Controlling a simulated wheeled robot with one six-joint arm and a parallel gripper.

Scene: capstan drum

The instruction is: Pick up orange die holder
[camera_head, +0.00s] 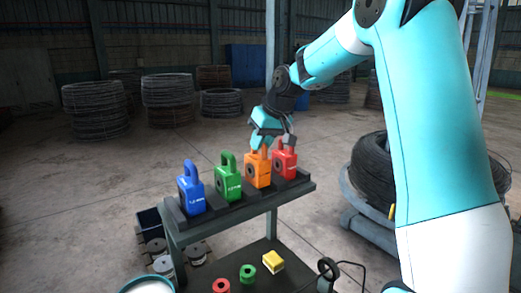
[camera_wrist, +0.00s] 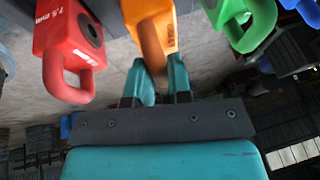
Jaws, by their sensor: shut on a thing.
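The orange die holder (camera_head: 257,170) stands in the row on the rack, between the green die holder (camera_head: 228,178) and the red die holder (camera_head: 284,160). My gripper (camera_head: 263,148) is above it and shut on its top handle. In the wrist view, the fingers of my gripper (camera_wrist: 160,85) close around the handle of the orange die holder (camera_wrist: 152,25). The holder appears upright and level with its neighbours; I cannot tell whether it is clear of the rack. The fingers hide part of its handle.
The blue die holder (camera_head: 190,190) stands at the left end of the dark rack (camera_head: 240,208). The red and green holders are close on either side. A lower shelf holds a yellow block (camera_head: 273,262) and small spools. Wire coils (camera_head: 375,168) stand at right.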

